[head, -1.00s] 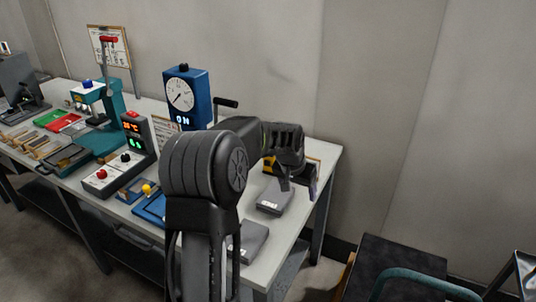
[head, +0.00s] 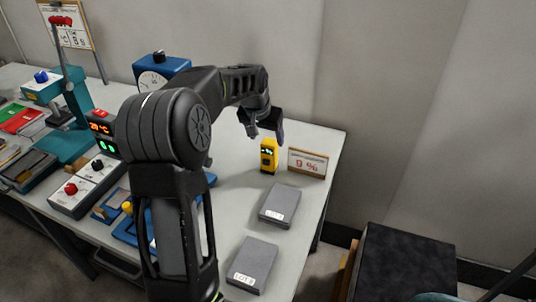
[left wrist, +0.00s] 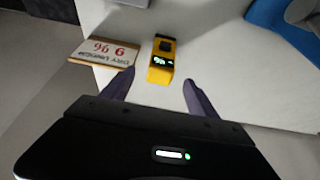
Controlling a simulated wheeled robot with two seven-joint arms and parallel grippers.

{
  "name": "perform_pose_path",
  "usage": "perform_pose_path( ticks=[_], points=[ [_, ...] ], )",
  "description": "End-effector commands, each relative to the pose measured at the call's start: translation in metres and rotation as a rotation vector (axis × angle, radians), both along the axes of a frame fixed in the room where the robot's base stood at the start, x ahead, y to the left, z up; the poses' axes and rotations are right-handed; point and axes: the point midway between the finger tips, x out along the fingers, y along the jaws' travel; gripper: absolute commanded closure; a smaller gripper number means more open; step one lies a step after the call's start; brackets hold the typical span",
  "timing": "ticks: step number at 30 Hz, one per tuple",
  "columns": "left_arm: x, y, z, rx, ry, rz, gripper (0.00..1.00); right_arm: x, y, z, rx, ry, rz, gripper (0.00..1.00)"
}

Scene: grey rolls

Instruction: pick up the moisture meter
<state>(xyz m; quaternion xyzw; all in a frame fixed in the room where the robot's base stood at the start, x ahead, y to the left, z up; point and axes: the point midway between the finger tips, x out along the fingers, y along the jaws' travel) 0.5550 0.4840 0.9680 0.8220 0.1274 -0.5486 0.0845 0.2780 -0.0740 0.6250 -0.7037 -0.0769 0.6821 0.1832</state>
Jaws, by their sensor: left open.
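The yellow moisture meter (head: 268,158) with a dark lit display stands on the table near its right end. It also shows in the left wrist view (left wrist: 161,72), ahead of and between the two fingers. My left gripper (head: 263,129) is just above and behind the meter in the head view. In the left wrist view my left gripper (left wrist: 152,88) is open and empty, its fingers apart. Touching between fingers and meter cannot be seen. My right gripper is not in view.
A sign reading 9 % (head: 307,163) stands close to the right of the meter. Two grey blocks, the farther one (head: 279,205) and the nearer one (head: 252,264), lie in front. A blue dial device (head: 160,72) stands behind my arm. The table's right edge is near.

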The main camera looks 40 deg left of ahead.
Motion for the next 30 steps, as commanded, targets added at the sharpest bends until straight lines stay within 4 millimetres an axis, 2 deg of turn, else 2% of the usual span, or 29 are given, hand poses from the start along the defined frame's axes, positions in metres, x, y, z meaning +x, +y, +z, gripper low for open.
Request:
perform_pose_path(
  ticks=[9,20,30],
  points=[
    [0.009,0.003,-0.022,0.0,0.002,0.0,0.31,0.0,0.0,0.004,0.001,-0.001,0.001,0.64],
    [0.01,0.004,-0.026,-0.001,0.001,0.001,0.31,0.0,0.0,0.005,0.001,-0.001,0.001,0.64],
    [0.027,0.01,-0.065,0.0,0.002,0.0,0.31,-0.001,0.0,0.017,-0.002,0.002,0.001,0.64]
  ],
)
